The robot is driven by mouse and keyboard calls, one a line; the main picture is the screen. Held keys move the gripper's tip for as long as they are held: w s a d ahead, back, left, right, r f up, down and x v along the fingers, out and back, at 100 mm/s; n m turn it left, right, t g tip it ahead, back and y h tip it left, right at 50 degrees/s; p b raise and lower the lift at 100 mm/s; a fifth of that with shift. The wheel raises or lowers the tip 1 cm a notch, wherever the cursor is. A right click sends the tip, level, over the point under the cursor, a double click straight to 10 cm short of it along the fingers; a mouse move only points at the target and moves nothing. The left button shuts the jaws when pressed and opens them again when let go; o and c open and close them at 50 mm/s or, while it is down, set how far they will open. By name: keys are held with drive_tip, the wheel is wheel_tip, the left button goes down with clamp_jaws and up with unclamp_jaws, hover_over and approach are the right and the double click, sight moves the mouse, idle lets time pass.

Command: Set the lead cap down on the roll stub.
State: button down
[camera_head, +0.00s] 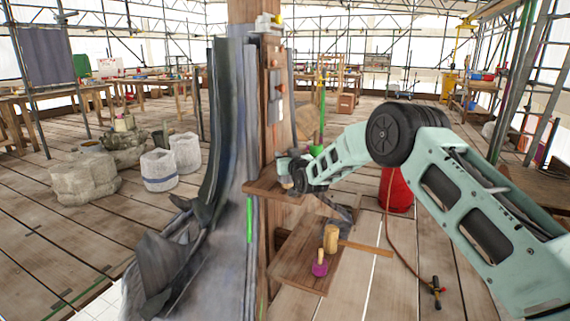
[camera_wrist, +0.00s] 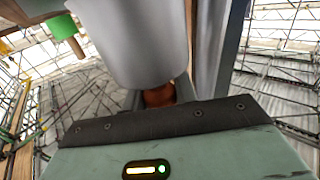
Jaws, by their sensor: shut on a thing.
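A smooth grey cylinder, which looks like the lead cap (camera_wrist: 132,45), fills the upper middle of the wrist view. My gripper (camera_wrist: 160,97) is shut on it, with its dark fingers at the cylinder's lower end. A brown-orange piece (camera_wrist: 159,95) shows between the fingers below the cylinder; I cannot tell if it touches it. In the head view my gripper (camera_head: 294,172) is beside the wooden post, just above a small wooden shelf (camera_head: 262,188). The cap is small and partly hidden there. I cannot make out the roll stub with certainty in either view.
Grey lead sheeting (camera_head: 228,130) rises along the left of the post, close to my gripper. A lower wooden board (camera_head: 295,262) holds a mallet (camera_head: 331,238) and a purple-based tool (camera_head: 319,266). A red container (camera_head: 396,190) stands behind my arm. A green object (camera_wrist: 62,27) shows upper left.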

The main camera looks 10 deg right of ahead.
drive_tip(key=shift+f, duration=1.2)
drive_tip(key=c, duration=1.1)
unclamp_jaws()
drive_tip(key=shift+f, duration=0.1)
drive_tip(key=shift+s, duration=0.15)
